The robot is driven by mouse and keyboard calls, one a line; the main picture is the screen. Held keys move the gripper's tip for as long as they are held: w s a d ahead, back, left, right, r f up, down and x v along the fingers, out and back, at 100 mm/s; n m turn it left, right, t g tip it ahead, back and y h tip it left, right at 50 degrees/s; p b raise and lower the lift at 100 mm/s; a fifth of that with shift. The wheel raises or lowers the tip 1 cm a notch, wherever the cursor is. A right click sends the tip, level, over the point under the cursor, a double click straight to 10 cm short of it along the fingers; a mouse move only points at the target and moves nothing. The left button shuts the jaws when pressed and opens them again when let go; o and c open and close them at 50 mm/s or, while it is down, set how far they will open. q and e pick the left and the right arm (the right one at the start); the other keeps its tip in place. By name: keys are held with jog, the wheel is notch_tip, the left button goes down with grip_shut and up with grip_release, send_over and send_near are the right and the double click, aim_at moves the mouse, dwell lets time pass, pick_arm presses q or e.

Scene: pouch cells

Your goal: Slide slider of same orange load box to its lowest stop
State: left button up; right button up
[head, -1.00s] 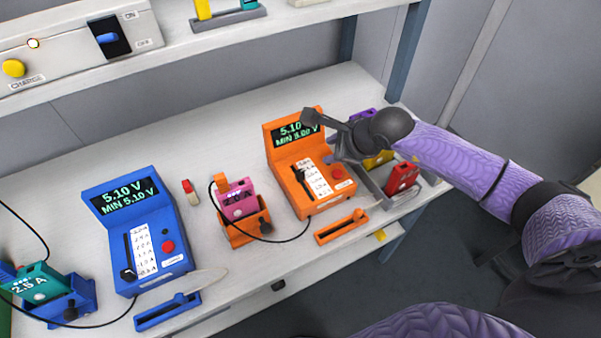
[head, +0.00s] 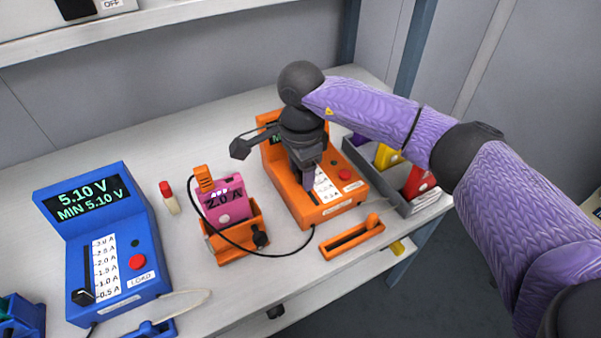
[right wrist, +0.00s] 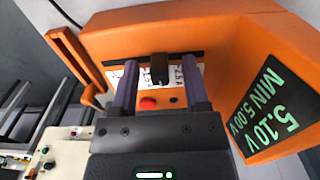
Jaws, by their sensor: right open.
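The orange load box (head: 335,208) stands at the middle of the bench, partly covered by my right arm. In the right wrist view the same orange box (right wrist: 225,27) shows a display reading 5.10 V, MIN 5.00 V (right wrist: 268,115). Its dark slider knob (right wrist: 159,70) stands on the slot beside the white scale. My right gripper (head: 308,186) is over the box's face, pointing down. In the right wrist view its open fingers (right wrist: 160,64) lie on either side of the knob, with gaps showing. The head view hides the knob. My left gripper is out of view.
A pink cell (head: 225,200) sits in an orange holder (head: 236,248) left of the box. A slotted orange piece (head: 352,238) lies in front. A blue load box (head: 118,240) stands left. A grey tray (head: 432,200) with coloured cells is close on the right.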

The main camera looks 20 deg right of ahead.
jog(key=shift+f, duration=0.1)
grip_shut()
dwell(1.4)
